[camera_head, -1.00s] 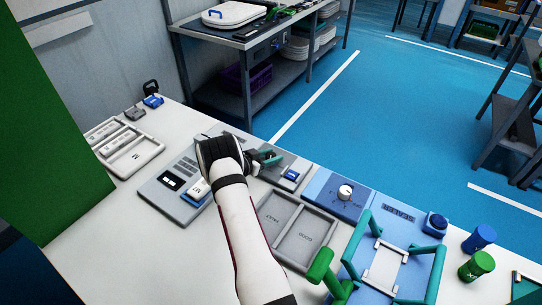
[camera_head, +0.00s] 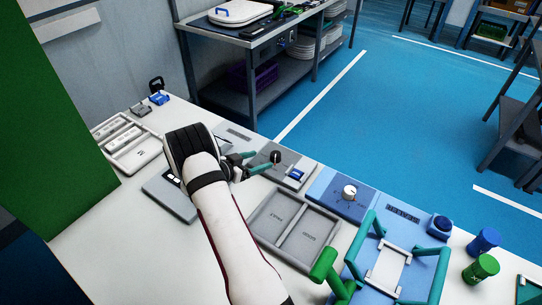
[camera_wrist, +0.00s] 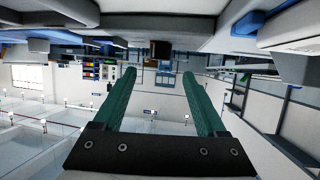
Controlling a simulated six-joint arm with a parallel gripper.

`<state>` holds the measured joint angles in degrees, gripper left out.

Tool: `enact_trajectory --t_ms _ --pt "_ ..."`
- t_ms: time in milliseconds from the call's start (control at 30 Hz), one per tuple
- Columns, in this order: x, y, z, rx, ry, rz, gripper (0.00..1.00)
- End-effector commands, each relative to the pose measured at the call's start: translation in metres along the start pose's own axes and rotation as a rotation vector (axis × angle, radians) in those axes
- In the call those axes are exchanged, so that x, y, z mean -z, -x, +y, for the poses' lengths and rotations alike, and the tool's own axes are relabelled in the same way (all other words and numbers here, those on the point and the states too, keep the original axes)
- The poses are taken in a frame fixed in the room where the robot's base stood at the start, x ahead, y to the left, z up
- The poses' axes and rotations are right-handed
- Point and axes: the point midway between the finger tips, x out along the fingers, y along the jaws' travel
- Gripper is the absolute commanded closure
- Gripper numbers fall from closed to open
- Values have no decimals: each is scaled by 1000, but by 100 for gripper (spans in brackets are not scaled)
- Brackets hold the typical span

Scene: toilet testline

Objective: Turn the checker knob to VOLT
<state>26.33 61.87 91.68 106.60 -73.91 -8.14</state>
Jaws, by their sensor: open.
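A black knob (camera_head: 276,157) stands on a grey panel (camera_head: 292,161) at the back edge of the bench, right of my gripper. I take it as the checker knob; its labels are too small to read. My gripper (camera_head: 258,161) is open, its two green fingers pointing right toward the knob, with the tips close to it. I cannot tell whether they touch it. In the wrist view my gripper (camera_wrist: 159,73) has nothing between its fingers, and a dark block-like shape (camera_wrist: 160,50), perhaps the knob, shows just beyond the tips. My arm hides part of the grey checker body (camera_head: 170,195).
A blue panel with a white dial (camera_head: 349,192) lies to the right. A grey two-part tray (camera_head: 262,232) sits in front. A green-armed fixture (camera_head: 437,265) and blue (camera_head: 484,240) and green (camera_head: 481,268) cylinders stand farther right. A white tray (camera_head: 145,160) lies left.

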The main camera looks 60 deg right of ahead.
Motion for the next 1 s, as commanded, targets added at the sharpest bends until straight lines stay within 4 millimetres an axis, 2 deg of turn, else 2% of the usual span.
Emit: enact_trajectory --t_ms 33,100,200,300,800,867,933,967,1000 --pt "0 16 -1 5 2 0 26" --pt "0 34 -1 4 1 1 26" --pt "0 53 -1 2 0 1 26" --pt "0 64 0 1 -1 1 26" --pt "1 69 -2 10 -5 -4 26" --pt "6 78 -16 74 -32 -35 26" --pt "16 108 -49 243 -85 -125 26" --pt "21 128 -65 340 -105 -183 26" --pt "28 163 -86 482 -118 -272 26"
